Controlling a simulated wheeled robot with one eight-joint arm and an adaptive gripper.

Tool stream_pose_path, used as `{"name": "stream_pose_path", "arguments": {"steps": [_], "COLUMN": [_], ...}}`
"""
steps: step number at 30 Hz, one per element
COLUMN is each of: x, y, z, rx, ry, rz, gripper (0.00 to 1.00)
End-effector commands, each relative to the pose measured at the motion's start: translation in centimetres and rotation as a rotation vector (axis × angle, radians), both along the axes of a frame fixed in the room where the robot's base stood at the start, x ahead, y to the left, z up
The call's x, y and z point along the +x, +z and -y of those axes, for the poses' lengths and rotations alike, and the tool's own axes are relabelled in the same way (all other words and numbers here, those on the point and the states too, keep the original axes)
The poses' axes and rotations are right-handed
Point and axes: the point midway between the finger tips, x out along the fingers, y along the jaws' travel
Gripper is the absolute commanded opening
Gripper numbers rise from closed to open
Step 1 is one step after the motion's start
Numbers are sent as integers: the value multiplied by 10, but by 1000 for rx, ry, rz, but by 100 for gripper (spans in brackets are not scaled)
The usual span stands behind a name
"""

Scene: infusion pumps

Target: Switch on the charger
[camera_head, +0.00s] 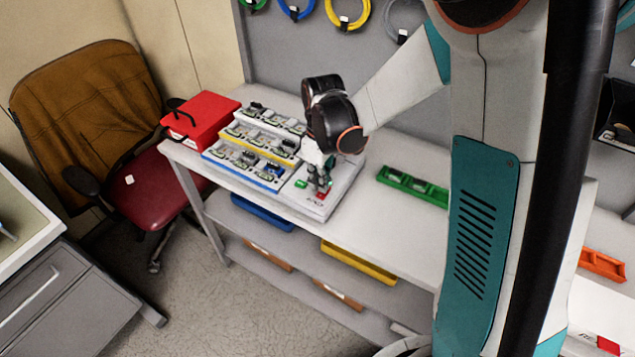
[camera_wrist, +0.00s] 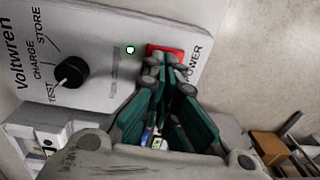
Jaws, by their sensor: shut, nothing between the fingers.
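The charger (camera_head: 345,183) is a pale box at the left-middle of the table. In the wrist view its panel (camera_wrist: 100,25) reads "Voltwren". Its black knob (camera_wrist: 71,73) has marks for TEST, CHARGE and STORE, and the pointer is toward TEST. A small pale, greenish light (camera_wrist: 130,50) sits beside a red power switch (camera_wrist: 163,47), partly hidden by my fingertips. My gripper (camera_head: 321,187) points down over the charger's front. In the wrist view my gripper (camera_wrist: 165,72) is shut and empty, its tips at the switch. I cannot tell whether they touch it.
Trays of circuit boards (camera_head: 245,165) stand close left of the charger, with a red case (camera_head: 202,118) beyond them. A green tray (camera_head: 412,186) lies to the right. The table between charger and green tray is clear. A chair (camera_head: 150,190) stands at the left.

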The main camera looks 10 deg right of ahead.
Motion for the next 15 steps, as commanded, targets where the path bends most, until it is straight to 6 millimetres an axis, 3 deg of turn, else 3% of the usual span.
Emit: {"name": "stream_pose_path", "arguments": {"steps": [9, 15], "x": [0, 2], "y": [3, 30], "z": [-1, -6], "rx": [0, 0], "ry": [0, -1], "rz": [0, 0], "gripper": [0, 0]}}
